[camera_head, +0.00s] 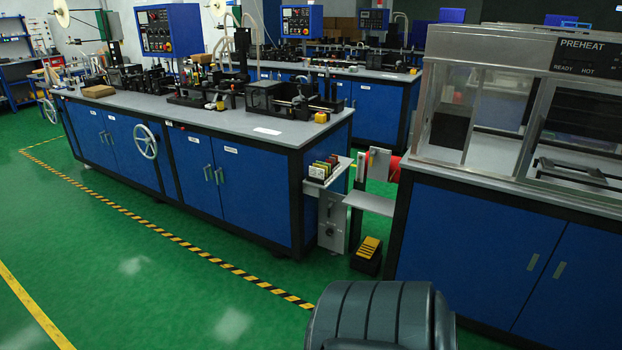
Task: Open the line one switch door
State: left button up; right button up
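A long blue bench cabinet stands at left and centre. Its left door pair (126,158) and right door pair (245,195) look shut, with small upright handles and white labels too small to read. I cannot tell which door is the line one switch door. Another blue cabinet at right has two doors, a left one (478,235) and a right one (585,300), both looking shut with slanted handles near their shared seam. Neither of my grippers is in view. A dark ribbed part of my own body shows at the bottom.
A handwheel (145,141) sticks out from the bench front. A small rack (323,169) and a black-and-yellow pedal (368,253) stand in the gap between the cabinets. Yellow-black floor tape (190,248) runs along the bench. The green floor in front is clear.

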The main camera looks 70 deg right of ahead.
aim_at(254, 185)
jog(key=z, duration=2.1)
jog(key=i+j+z, duration=0.25)
jog(key=i+z, duration=0.15)
jog(key=i+j+z, duration=0.4)
jog(key=k, duration=0.1)
